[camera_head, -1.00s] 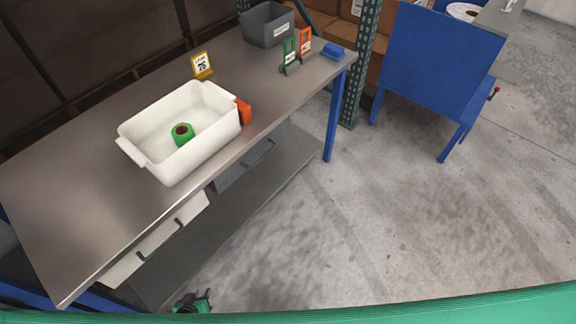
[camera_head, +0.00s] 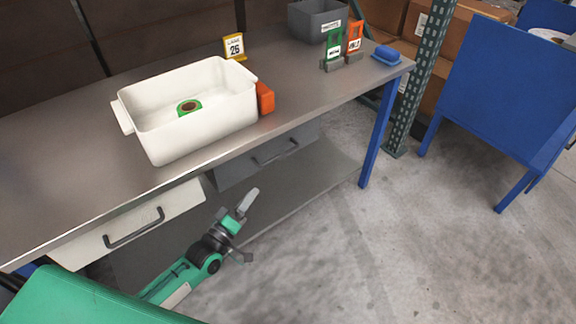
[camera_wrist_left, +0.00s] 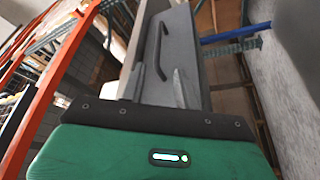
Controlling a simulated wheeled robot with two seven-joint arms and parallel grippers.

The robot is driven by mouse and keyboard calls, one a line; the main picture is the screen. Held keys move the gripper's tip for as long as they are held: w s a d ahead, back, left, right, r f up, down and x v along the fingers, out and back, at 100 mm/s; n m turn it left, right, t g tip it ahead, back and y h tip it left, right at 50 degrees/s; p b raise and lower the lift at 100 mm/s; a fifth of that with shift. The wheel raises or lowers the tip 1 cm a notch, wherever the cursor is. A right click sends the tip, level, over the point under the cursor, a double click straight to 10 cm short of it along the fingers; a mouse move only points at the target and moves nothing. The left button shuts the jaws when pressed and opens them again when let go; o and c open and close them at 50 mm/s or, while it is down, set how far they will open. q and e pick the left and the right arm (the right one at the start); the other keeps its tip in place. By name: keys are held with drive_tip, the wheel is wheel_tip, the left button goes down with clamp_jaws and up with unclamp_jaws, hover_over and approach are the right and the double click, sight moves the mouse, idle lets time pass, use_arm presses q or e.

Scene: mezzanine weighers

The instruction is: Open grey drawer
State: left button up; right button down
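The grey drawer (camera_head: 240,172) is under the tabletop, right of a white drawer (camera_head: 176,204), and looks shut. Its dark bar handle (camera_head: 275,153) runs along its front. My left gripper (camera_head: 250,229) is open and empty, low in front of the bench and apart from the drawer. In the left wrist view the grey drawer (camera_wrist_left: 181,42) and its handle (camera_wrist_left: 158,50) lie ahead, beyond my gripper's spread fingers (camera_wrist_left: 156,86). My right gripper is out of view.
The workbench (camera_head: 60,150) carries a white tub (camera_head: 205,128) with a green roll (camera_head: 189,107), an orange box (camera_head: 265,98) and a grey bin (camera_head: 318,22). A lower shelf (camera_head: 310,185) lies under the drawers. A blue leg (camera_head: 380,130) stands right; floor in front is clear.

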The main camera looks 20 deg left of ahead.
sight(277, 158)
use_arm(q)
drive_tip(key=x, duration=1.3)
drive_tip(key=shift+w+d+r+b, duration=0.15)
drive_tip(key=shift+w+b, duration=0.15)
drive_tip(key=shift+w, duration=0.05)
clamp_jaws()
